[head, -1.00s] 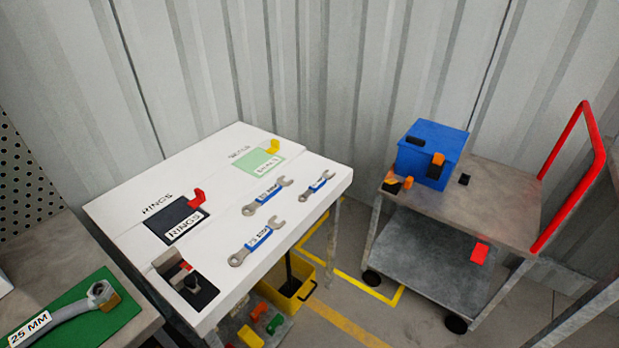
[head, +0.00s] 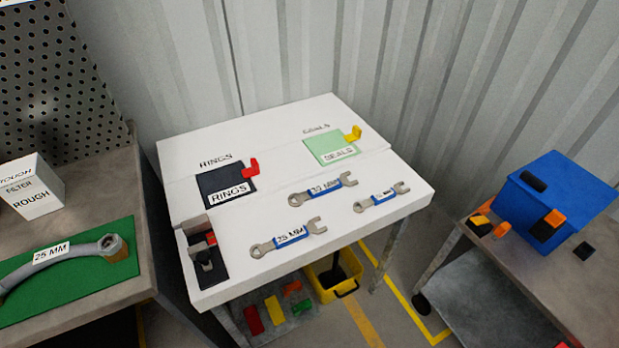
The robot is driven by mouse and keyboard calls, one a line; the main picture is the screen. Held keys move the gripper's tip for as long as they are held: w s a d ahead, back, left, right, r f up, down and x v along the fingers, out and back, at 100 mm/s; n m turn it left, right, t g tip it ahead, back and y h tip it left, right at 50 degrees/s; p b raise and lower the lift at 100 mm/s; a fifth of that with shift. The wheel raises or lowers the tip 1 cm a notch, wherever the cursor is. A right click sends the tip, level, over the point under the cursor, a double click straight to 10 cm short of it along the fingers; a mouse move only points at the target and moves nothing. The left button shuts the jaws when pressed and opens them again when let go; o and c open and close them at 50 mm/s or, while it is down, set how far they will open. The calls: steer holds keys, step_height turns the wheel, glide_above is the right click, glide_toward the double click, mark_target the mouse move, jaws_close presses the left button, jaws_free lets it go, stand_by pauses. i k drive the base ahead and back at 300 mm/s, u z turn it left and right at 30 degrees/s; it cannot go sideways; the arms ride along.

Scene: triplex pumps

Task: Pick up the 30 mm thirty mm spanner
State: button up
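Three spanners with blue, labelled handles lie flat on the white-topped table (head: 240,130). The spanner whose label seems to read 30 MM (head: 323,188) lies in the middle, its open jaw pointing right. The 25 MM spanner (head: 288,237) lies nearer and to the left. A smaller spanner (head: 383,197), its label too small to read, lies to the right near the table's edge. All three are apart and uncovered. My gripper is not in the head view.
On the table are a dark RINGS pad (head: 222,182) with a red clip, a green SEALS pad (head: 330,148) with a yellow clip, and a black holder (head: 203,258). A blue bin (head: 552,200) stands on the right trolley. A FILTER box (head: 32,187) stands left. A yellow bucket (head: 333,283) is below.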

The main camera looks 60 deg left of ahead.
mark_target(315, 192)
steer(key=u, duration=0.8)
steer(key=i, duration=0.85)
steer(key=u, duration=0.85)
